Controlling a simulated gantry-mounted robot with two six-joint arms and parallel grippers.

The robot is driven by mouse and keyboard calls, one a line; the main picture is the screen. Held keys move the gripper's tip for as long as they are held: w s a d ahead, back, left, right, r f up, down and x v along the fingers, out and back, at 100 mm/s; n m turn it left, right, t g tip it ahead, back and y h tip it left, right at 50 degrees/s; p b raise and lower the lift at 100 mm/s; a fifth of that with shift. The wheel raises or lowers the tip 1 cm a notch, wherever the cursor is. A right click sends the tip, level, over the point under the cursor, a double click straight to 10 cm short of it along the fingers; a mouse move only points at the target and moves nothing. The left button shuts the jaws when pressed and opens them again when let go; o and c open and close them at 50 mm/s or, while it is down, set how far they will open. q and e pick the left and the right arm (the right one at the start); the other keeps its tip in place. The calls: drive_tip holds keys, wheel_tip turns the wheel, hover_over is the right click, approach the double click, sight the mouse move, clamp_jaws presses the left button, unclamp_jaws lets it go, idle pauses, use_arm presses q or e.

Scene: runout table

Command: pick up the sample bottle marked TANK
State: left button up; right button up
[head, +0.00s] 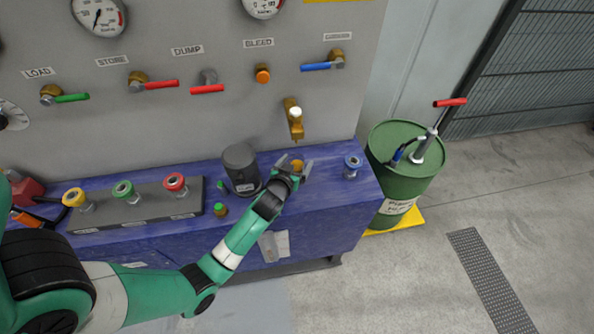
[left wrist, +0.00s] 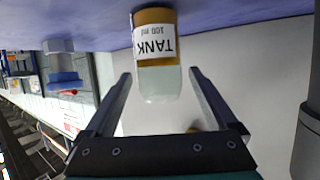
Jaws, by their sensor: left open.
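The sample bottle marked TANK (left wrist: 155,60) stands on the blue table, upside down in the left wrist view. It is clear glass with amber at its base and a white label reading TANK 100 ml. In the head view its amber part (head: 297,165) shows beneath the brass spout, near the table's right end. My left gripper (head: 294,169) is open, and its fingers (left wrist: 158,97) lie on either side of the bottle with gaps at both sides. My right gripper is out of view.
A dark grey canister (head: 240,167) stands just left of the gripper. A blue-topped fitting (head: 352,165) stands to the right. A brass spout (head: 294,115) hangs above the bottle. A green-capped bottle (head: 220,210) is near the front edge, and a green drum (head: 402,180) stands right of the table.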

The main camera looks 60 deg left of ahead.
use_arm(q)
drive_tip(key=shift+w+a+f, duration=0.15)
drive_tip(key=shift+w+a, duration=0.15)
drive_tip(key=shift+a, duration=0.05)
clamp_jaws()
